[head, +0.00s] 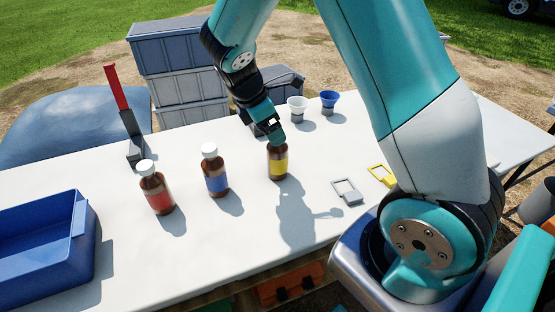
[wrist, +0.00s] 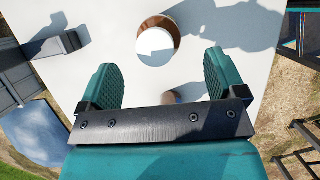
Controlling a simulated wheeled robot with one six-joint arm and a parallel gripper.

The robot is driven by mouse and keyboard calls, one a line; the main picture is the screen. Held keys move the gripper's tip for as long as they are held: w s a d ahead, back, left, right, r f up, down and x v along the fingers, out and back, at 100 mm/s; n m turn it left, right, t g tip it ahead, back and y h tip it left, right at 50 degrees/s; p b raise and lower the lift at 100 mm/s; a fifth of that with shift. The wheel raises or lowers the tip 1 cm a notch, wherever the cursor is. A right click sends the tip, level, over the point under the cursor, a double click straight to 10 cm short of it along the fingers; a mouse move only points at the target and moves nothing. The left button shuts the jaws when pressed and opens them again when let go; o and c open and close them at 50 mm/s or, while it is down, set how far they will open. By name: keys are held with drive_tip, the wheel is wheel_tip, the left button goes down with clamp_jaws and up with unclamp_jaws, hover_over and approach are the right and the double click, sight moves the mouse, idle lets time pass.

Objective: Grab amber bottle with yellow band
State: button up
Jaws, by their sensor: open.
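The amber bottle with a yellow band (head: 278,167) stands upright on the white table, right of the other two bottles. My gripper (head: 275,137) is right above it in the head view and hides its top. In the wrist view, my open gripper (wrist: 160,65) has its teal fingers spread wide. A white-capped amber bottle (wrist: 158,42) shows from above around the fingertips, roughly centred between them, and its band is not visible there. I cannot tell how far the fingers reach down beside it. Nothing is held.
A blue-banded bottle (head: 215,180) and a red-banded bottle (head: 156,192) stand to the left. A blue bin (head: 40,240) is at far left. A red-handled tool (head: 118,90) stands upright behind.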

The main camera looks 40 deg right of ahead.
sight(277, 157)
drive_tip(key=shift+x, duration=2.95)
drive_tip(key=shift+w, duration=0.15)
drive_tip(key=c, duration=1.3)
drive_tip(key=shift+c, duration=1)
drive_tip(key=shift+r, duration=0.1)
